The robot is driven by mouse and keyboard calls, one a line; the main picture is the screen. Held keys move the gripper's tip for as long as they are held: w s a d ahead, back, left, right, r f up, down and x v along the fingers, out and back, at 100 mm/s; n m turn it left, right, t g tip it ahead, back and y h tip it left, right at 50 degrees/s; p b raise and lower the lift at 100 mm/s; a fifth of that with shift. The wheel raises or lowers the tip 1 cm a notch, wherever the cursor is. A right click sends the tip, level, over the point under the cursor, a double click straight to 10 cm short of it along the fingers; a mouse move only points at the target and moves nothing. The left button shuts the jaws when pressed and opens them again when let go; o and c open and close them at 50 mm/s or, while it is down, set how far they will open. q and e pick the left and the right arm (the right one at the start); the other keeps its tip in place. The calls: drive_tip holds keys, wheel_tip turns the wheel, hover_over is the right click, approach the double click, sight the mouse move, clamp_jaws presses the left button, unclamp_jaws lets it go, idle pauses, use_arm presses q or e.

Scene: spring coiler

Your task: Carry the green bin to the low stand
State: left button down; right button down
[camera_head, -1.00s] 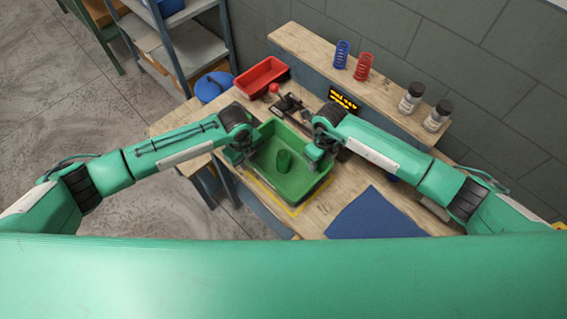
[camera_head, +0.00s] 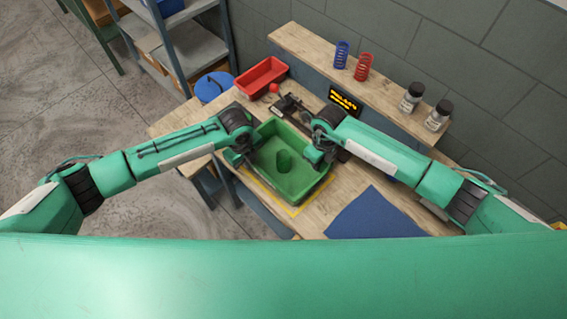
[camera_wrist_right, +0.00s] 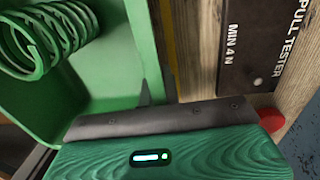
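The green bin (camera_head: 308,188) stands on the wooden workbench, over a yellow outline (camera_head: 292,208). A green spring (camera_head: 284,161) is inside it and also shows in the right wrist view (camera_wrist_right: 48,38). My left gripper (camera_head: 238,158) is at the bin's left wall. My right gripper (camera_head: 318,158) is at its right wall. In the right wrist view the gripper lies across the bin's wall (camera_wrist_right: 150,50). Whether either gripper is closed on the bin is hidden. A wooden surface (camera_head: 168,122) at the bench's left end may be the low stand; I cannot be sure.
A back shelf (camera_head: 310,52) holds blue and red springs and two jars. A blue round lid (camera_head: 213,86) and grey shelving (camera_head: 190,50) are at left.

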use_arm(q)
drive_tip(key=shift+r, duration=0.15)
use_arm(e)
drive_tip(key=shift+r, duration=0.2)
